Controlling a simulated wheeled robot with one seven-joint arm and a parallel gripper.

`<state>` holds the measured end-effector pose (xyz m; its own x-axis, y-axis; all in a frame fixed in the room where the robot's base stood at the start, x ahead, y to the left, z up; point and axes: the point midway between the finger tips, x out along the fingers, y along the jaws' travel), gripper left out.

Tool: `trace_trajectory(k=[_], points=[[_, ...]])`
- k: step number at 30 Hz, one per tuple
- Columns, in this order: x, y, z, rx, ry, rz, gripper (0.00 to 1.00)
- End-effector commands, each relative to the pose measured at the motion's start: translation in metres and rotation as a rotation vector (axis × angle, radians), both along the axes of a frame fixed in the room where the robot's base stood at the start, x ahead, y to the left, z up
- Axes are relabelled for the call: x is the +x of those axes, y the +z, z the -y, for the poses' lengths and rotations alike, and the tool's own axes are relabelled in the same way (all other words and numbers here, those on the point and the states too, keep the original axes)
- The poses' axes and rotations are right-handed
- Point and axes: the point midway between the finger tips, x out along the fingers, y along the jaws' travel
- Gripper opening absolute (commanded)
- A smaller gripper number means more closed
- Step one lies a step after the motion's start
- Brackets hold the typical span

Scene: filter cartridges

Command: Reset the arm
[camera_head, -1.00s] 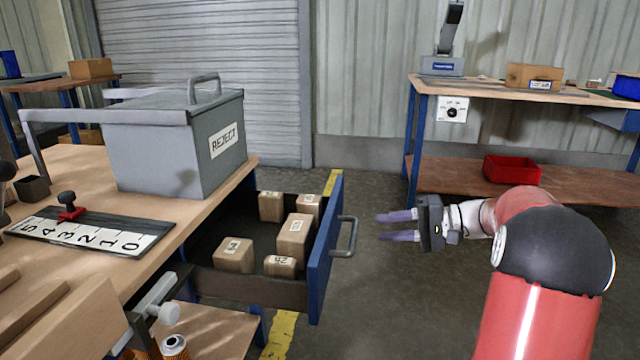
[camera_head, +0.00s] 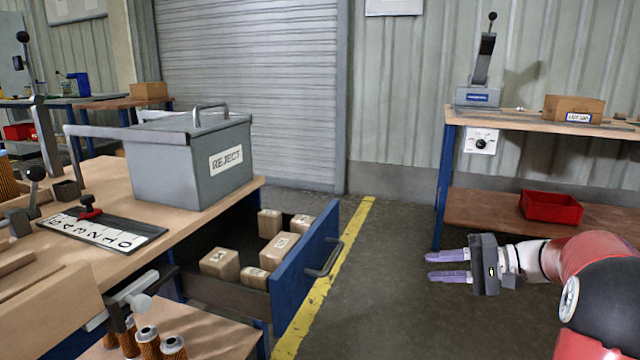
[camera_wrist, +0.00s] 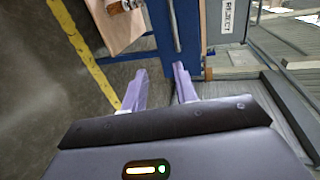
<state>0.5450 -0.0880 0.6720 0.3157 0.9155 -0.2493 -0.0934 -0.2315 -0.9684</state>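My gripper (camera_head: 447,267) is at the right of the head view, held out over the floor to the right of the open drawer. Its two purple fingers point left and stand apart with nothing between them. The wrist view also shows the fingers (camera_wrist: 157,88) apart and empty, with the blue drawer front beyond them. My gripper touches nothing that I can see.
The blue-fronted drawer (camera_head: 292,285) stands pulled out with several cartons in it. A grey REJECT bin (camera_head: 165,165) and a number strip (camera_head: 95,232) are on the bench. A red tray (camera_head: 550,207) lies on the right bench's lower shelf. Floor between is clear.

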Motion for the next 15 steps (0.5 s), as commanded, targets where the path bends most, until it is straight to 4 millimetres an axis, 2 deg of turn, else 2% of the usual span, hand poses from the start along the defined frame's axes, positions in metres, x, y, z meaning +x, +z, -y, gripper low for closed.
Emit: trace_trajectory(k=[8, 15], points=[[-0.024, 0.007, -0.035, -0.129, 0.037, -0.06, 0.29], [-0.064, 0.01, -0.073, -0.324, 0.073, -0.124, 0.29]])
